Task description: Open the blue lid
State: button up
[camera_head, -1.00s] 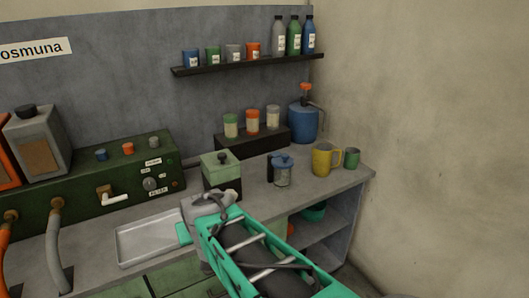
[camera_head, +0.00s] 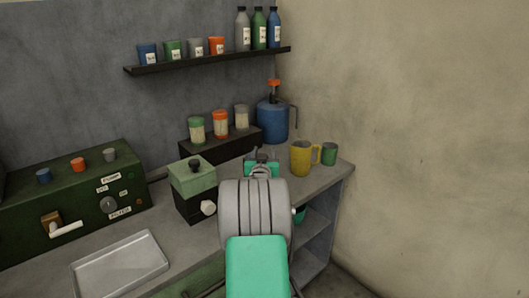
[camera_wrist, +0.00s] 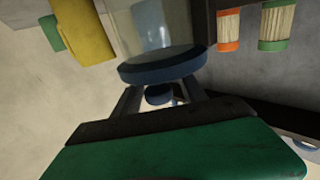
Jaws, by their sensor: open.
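The blue lid (camera_wrist: 163,66) sits on a clear glass jar (camera_wrist: 158,28), which appears upside down in the wrist view. A small round blue knob (camera_wrist: 159,95) stands out from the lid. My gripper (camera_wrist: 160,92) is open, its two dark fingers on either side of the knob in the picture, with gaps between them and it. I see no contact. In the head view my gripper (camera_head: 261,158) is over the counter at the jar's place, and my arm hides most or all of the jar and lid.
A yellow mug (camera_head: 301,158) and a green cup (camera_head: 329,154) stand close to the right. A black box with a green top (camera_head: 193,176) stands to the left. A dark riser (camera_head: 225,146) with lidded jars and a blue jug (camera_head: 272,122) are behind. A metal tray (camera_head: 120,266) lies front left.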

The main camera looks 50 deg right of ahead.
jog(key=shift+d, duration=0.1)
grip_shut()
dwell(0.5)
dwell(0.9)
